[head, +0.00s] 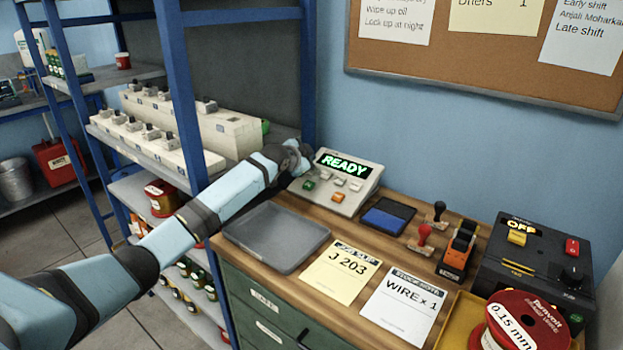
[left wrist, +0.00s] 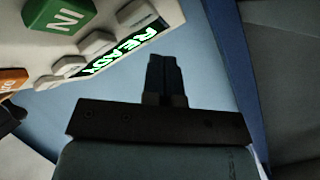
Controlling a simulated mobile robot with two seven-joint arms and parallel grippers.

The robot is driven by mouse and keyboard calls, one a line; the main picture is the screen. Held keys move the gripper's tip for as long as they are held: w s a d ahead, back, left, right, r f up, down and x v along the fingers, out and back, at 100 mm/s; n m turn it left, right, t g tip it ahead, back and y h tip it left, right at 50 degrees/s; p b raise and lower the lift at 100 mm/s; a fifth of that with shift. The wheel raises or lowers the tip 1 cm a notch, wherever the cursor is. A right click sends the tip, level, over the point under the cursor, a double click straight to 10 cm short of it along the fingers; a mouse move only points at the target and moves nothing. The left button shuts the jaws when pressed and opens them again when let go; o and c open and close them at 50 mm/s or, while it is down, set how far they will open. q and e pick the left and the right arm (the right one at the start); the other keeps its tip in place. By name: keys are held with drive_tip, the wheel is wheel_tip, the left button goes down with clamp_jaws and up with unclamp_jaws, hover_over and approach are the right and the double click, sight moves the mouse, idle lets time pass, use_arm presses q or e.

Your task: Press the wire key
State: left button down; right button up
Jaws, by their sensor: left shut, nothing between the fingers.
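A pale console (head: 358,203) stands at the back of the wooden bench, its display (head: 344,165) reading READY. It carries a green key (head: 309,185), an orange key (head: 338,197) and several white keys (head: 355,186). I cannot read which is the wire key. In the left wrist view the green key (left wrist: 58,16) reads IN, and the orange key (left wrist: 12,82) is partly cut off. My left gripper (head: 301,153) is beside the console's upper left corner. In the left wrist view its fingers (left wrist: 164,72) are shut and empty, apart from the keys. My right gripper is out of view.
A grey tray (head: 277,237), a J 203 slip (head: 341,271) and a WIRE x 1 note (head: 405,305) lie in front. An ink pad (head: 387,216), stamps (head: 424,237), a black device (head: 537,268) and a wire spool (head: 525,318) are right. A blue shelf post (head: 183,90) stands left.

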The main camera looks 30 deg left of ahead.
use_arm(q)
drive_tip(key=shift+w+f, duration=0.25)
drive_tip(key=shift+f, duration=0.3)
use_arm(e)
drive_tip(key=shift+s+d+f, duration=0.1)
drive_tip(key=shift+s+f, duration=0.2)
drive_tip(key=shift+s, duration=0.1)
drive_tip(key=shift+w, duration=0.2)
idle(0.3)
use_arm(q)
drive_tip(key=shift+f, duration=0.1)
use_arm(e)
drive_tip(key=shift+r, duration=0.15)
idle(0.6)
use_arm(q)
drive_tip(key=shift+w+f, duration=0.15)
drive_tip(key=shift+f, duration=0.15)
drive_tip(key=shift+w+f, duration=0.2)
drive_tip(key=shift+f, duration=0.2)
idle(0.7)
drive_tip(key=shift+r, duration=0.1)
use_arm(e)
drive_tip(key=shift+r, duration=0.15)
use_arm(q)
drive_tip(key=shift+s+r+p, duration=0.35)
drive_tip(key=shift+r+p, duration=0.3)
drive_tip(key=shift+p, duration=0.35)
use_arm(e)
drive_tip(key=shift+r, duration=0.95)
